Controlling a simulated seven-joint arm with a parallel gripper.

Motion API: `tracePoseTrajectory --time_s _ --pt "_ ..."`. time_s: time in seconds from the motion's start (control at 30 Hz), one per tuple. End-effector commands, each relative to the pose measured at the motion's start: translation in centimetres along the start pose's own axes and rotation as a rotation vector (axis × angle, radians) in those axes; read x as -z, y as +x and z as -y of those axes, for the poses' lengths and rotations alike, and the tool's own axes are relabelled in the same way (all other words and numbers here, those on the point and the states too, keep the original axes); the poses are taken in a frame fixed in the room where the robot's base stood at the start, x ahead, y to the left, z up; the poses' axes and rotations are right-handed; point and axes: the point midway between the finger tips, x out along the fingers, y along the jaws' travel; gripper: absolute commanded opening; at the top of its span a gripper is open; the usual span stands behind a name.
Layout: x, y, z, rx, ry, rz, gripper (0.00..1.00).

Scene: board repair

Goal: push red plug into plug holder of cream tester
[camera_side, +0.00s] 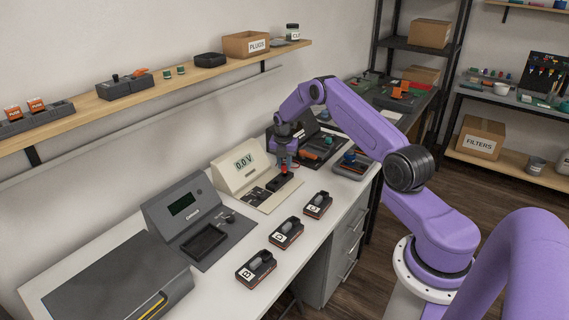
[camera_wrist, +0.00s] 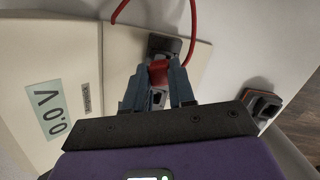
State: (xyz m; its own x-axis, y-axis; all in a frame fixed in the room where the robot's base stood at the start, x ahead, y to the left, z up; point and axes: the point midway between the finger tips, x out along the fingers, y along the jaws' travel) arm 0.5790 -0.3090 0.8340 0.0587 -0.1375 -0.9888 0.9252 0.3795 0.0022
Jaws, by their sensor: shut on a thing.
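The cream tester (camera_side: 229,179) stands on the white bench against the wall, its display reading 0.0 V. My gripper (camera_side: 285,161) is over the right end of the tester's base and points down. It is shut on the red plug (camera_side: 284,169); in the wrist view the plug (camera_wrist: 159,74) sits between the two grey fingers. The dark plug holder (camera_wrist: 164,44) shows just beyond the plug in the wrist view. The plug is at or just above it; I cannot tell how deep it sits. A red cable (camera_wrist: 193,25) shows near the tester.
A grey tester (camera_side: 183,214) stands to the left, and a dark flat case (camera_side: 115,285) lies farther left. Several small dark labelled blocks (camera_side: 286,232) line the bench's front. A dark device (camera_side: 321,148) and a grey tray (camera_side: 350,167) are close on the right.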

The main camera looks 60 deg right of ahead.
Motion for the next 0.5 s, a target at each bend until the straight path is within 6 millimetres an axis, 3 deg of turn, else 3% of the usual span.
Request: tracePoseTrajectory --time_s 0.5 --pt "0.10 0.73 0.01 0.000 0.000 0.000 0.00"
